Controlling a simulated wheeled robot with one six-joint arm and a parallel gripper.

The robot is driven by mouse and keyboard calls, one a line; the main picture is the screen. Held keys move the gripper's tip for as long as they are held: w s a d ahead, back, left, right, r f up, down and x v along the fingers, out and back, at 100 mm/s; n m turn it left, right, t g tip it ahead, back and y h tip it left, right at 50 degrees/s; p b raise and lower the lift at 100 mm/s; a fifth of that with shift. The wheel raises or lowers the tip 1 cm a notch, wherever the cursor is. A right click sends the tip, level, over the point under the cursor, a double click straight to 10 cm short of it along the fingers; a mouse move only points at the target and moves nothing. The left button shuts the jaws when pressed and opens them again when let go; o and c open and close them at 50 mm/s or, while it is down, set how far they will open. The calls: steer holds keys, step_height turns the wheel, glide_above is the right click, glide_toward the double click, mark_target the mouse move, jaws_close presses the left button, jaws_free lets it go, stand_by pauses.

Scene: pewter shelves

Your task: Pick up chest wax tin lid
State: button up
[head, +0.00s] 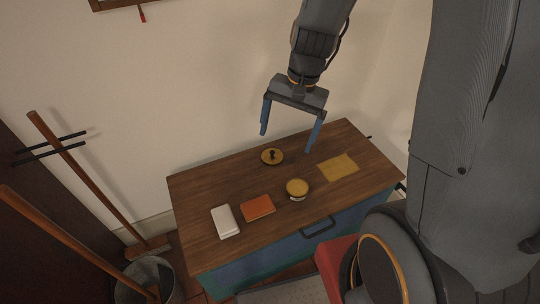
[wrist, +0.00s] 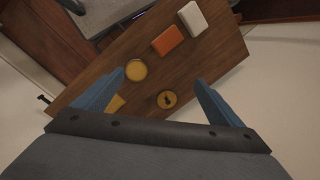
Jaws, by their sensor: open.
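A round tin with a flat golden lid (head: 297,187) stands on the wooden chest top (head: 200,190), near its front edge. The lid also shows in the wrist view (wrist: 136,70), near the left finger. Behind the tin, a golden disc with a dark knob (head: 272,157) lies on the chest; it also shows in the wrist view (wrist: 167,100). I cannot tell for sure which of the two is the named lid. My gripper (head: 287,142) is open and empty, pointing down above the back part of the chest, apart from both.
A yellow cloth (head: 338,167) lies to the right. An orange block (head: 258,207) and a white block (head: 225,221) lie at the front left. A wall (head: 170,100) rises behind the chest. A bucket (head: 150,278) and brooms stand to the left.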

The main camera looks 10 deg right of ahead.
steer(key=w+f+m+y, duration=0.1)
steer(key=w+f+m, duration=0.85)
steer(key=w, duration=0.25)
steer(key=m+t, duration=0.2)
steer(key=m, duration=0.6)
glide_toward(272, 151)
steer(key=f, duration=0.2)
steer(key=shift+w+a+f+y, duration=0.2)
steer(key=shift+f+y, duration=0.3)
steer(key=shift+f, duration=0.15)
steer(key=shift+p+x, duration=0.85)
steer(key=shift+x, duration=2.55)
steer(key=shift+d, duration=0.15)
steer(key=c, duration=1)
steer(key=shift+o, duration=0.2)
steer(key=shift+w+r, duration=0.1)
